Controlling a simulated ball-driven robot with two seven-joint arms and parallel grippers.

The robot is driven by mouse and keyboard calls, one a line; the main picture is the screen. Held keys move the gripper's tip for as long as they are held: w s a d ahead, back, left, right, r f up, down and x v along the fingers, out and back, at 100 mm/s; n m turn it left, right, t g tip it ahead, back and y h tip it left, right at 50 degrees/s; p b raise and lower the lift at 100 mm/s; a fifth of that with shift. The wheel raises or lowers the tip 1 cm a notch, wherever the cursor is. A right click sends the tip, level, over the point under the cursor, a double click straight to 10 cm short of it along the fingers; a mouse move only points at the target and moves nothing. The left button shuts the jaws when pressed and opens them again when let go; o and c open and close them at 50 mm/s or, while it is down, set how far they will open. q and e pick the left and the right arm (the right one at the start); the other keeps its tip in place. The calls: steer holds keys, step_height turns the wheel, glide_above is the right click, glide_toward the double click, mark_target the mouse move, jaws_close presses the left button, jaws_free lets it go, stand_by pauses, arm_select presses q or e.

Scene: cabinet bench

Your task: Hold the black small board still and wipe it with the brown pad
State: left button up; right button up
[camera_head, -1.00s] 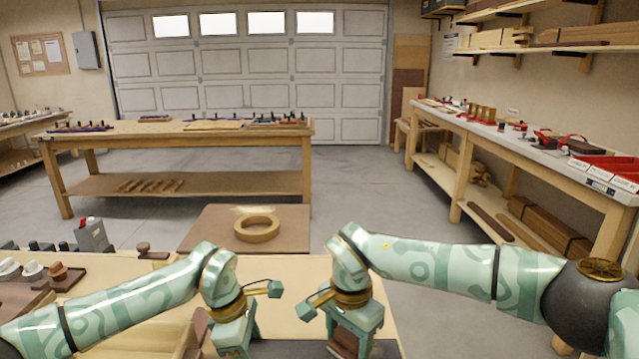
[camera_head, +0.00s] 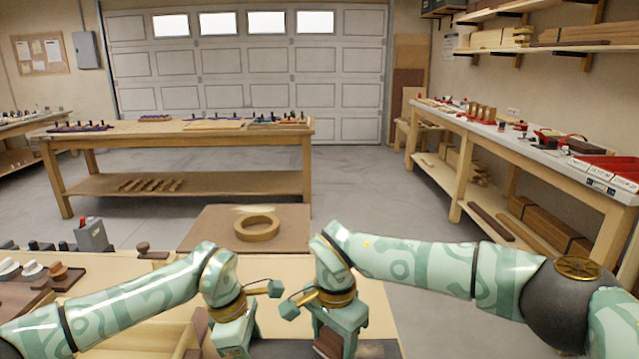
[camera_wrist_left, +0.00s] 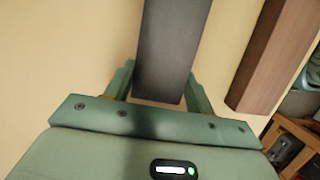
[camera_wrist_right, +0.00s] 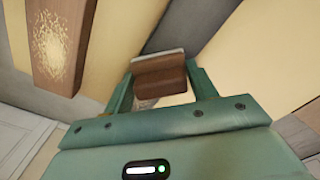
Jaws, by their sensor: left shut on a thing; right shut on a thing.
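The black small board (camera_wrist_left: 172,45) runs between the fingers of my left gripper (camera_wrist_left: 163,92) in the left wrist view. The left gripper is shut on it. In the head view part of the dark board (camera_head: 284,350) shows low between my grippers, and the left gripper (camera_head: 236,348) is at its left. My right gripper (camera_wrist_right: 162,85) is shut on the brown pad (camera_wrist_right: 160,77), which has a paler layer along its far edge. In the head view the pad (camera_head: 328,343) is partly hidden by the right gripper (camera_head: 338,332). Whether the pad touches the board is unclear.
A brown wood piece (camera_wrist_left: 270,55) lies beside the board in the left wrist view. A tan ring (camera_head: 257,228) lies on a brown surface (camera_head: 205,228) beyond my grippers. Knobbed items (camera_head: 35,270) stand at the left. The pale bench top (camera_head: 285,270) beyond the grippers is clear.

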mark_target(389, 351)
steer(key=shift+d+f, duration=0.2)
steer(key=shift+d, duration=2.3)
steer(key=shift+d+r, duration=0.15)
steer(key=shift+d, duration=1.2)
steer(key=shift+d+r, duration=0.1)
steer(key=shift+d, duration=1.2)
steer(key=shift+a+f, duration=0.15)
steer(key=shift+a, duration=2.75)
steer(key=shift+a+f, duration=0.1)
steer(key=shift+a, duration=2.8)
steer(key=shift+d+r, duration=0.2)
steer(key=shift+d, duration=2.8)
steer(key=shift+d+f, duration=0.1)
steer(key=shift+d, duration=2.7)
step_height(389, 351, up, 11)
